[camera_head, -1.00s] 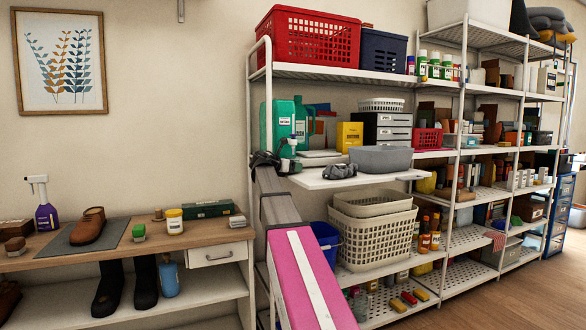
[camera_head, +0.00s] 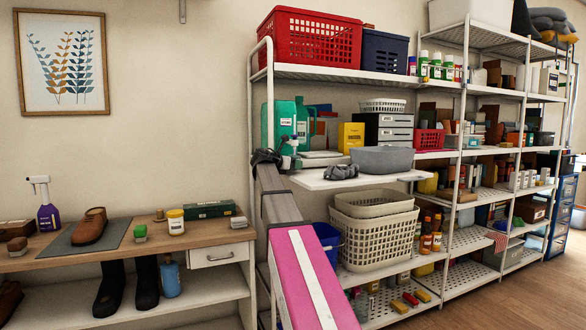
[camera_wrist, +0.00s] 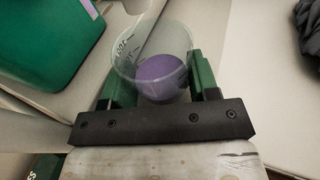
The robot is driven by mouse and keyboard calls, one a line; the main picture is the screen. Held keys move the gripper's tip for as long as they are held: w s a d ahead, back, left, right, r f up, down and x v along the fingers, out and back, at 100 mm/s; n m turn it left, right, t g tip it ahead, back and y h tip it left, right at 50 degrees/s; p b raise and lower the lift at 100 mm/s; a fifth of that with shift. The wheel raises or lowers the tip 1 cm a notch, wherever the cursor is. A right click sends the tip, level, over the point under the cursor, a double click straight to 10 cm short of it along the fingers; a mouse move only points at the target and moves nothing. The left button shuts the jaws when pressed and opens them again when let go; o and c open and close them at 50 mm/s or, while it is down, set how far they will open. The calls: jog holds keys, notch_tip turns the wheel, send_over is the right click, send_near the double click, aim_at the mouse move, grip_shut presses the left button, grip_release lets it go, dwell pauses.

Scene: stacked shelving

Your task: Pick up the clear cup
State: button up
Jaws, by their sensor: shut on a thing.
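The clear cup (camera_wrist: 140,48) shows in the wrist view, see-through with dark markings on its side. A round purple shape (camera_wrist: 162,78) shows through it; I cannot tell whether it is inside the cup or part of it. My gripper (camera_wrist: 165,86) is shut on the cup, with one green finger on each side. In the head view my gripper (camera_head: 284,160) is at the left end of the middle shelf, beside the green jug (camera_head: 284,117). The cup is small and partly hidden there.
A green container (camera_wrist: 50,45) is close at the left in the wrist view. The shelf board (camera_head: 320,182) holds a grey basin (camera_head: 380,159) and a dark grey crumpled item (camera_head: 341,172). A shelf post (camera_head: 252,215) stands just left of my arm.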

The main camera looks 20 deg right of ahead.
notch_tip(320, 180, up, 2)
jog(key=shift+a+r, duration=0.1)
jog(key=shift+r, duration=0.05)
jog(key=f+v, duration=0.3)
jog(key=v, duration=1.4)
jog(key=shift+s+a+f, duration=0.25)
jog(key=shift+s+a, duration=0.05)
jog(key=shift+a, duration=0.15)
dwell(0.5)
jog(key=shift+a, duration=0.1)
dwell(0.8)
